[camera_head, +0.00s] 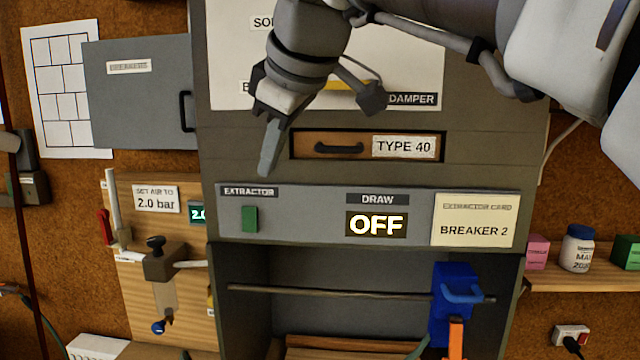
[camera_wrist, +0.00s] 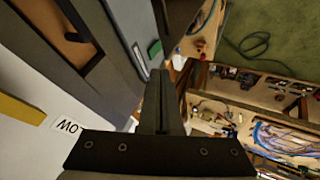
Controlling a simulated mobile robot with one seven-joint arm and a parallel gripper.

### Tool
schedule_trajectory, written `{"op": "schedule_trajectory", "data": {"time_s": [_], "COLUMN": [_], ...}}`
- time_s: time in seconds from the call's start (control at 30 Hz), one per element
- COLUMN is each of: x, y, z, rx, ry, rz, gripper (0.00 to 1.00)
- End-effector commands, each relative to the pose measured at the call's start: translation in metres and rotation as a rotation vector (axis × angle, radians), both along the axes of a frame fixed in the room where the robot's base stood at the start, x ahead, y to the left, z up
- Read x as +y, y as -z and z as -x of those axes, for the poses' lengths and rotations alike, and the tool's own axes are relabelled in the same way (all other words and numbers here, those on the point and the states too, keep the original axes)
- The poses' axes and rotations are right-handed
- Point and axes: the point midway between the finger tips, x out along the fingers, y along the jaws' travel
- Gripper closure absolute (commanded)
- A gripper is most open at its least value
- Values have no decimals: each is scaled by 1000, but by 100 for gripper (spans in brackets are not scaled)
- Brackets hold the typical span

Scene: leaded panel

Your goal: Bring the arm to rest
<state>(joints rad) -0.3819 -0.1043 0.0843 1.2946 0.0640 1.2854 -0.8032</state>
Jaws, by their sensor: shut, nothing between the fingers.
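My gripper (camera_head: 268,165) hangs in front of the grey cabinet, pointing down, above the panel marked EXTRACTOR. Its fingers are together with nothing between them. In the wrist view my gripper (camera_wrist: 162,80) shows as closed fingers pointing up the picture. The cabinet's green switch (camera_head: 250,218) is below and left of the fingertips, apart from them; it also shows in the wrist view (camera_wrist: 154,48). The DRAW display (camera_head: 377,224) reads OFF. My arm reaches in from the upper right and covers part of the white damper board (camera_head: 235,60).
A drawer marked TYPE 40 (camera_head: 335,147) is right of my gripper. A grey breaker box (camera_head: 140,90) is at the left, above a wooden board with a valve (camera_head: 165,262). A rod (camera_head: 330,291) with a blue clamp (camera_head: 452,300) spans the open bay. A shelf (camera_head: 585,283) holds a jar.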

Motion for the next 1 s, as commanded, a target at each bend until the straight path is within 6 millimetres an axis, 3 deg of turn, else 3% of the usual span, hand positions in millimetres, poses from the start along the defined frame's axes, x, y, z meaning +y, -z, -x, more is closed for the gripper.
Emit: {"op": "schedule_trajectory", "data": {"time_s": [0.37, 0.6, 0.8, 1.0], "x": [-114, -174, -203, -212], "y": [122, 218, 285, 313], "z": [48, 101, 140, 157], "rx": [143, 219, 261, 278], "ry": [514, 848, 1060, 1146], "rz": [-131, -237, -314, -347], "gripper": [100, 100, 100, 100]}}
